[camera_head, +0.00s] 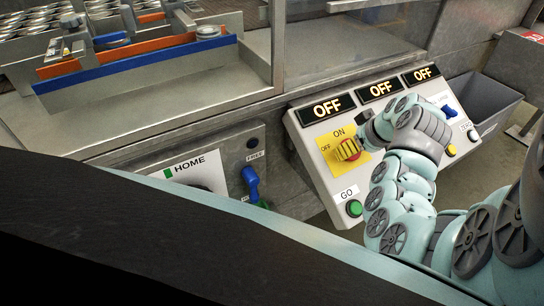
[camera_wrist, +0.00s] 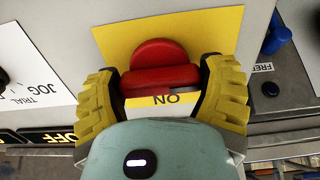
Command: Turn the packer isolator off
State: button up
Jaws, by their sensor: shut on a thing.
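A red rotary knob (camera_wrist: 160,76) sits on a yellow plate (camera_wrist: 222,24) on the sloped control panel. An ON label (camera_wrist: 165,100) is beside the knob, upside down in the wrist view. The knob's bar lies crosswise between the fingers. Its exact setting is hard to tell.
The panel carries displays reading OFF (camera_head: 327,107), a green GO button (camera_head: 354,208) and a blue switch (camera_head: 449,111). A HOME panel with a blue handle (camera_head: 251,184) stands to the left. A grey bin (camera_head: 485,100) is at right. A clear guard rises behind.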

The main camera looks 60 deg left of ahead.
jog(key=o, duration=1.1)
jog(key=shift+c, duration=0.2)
jog(key=shift+r, duration=0.1)
jog(key=v, duration=0.4)
jog(key=shift+r, duration=0.2)
jog(key=shift+d+r, duration=0.15)
jog(key=shift+d, duration=0.7)
jog(key=s+d, duration=0.1)
jog(key=d, duration=1.7)
jog(key=shift+s+d, duration=0.35)
jog(key=shift+d, duration=0.05)
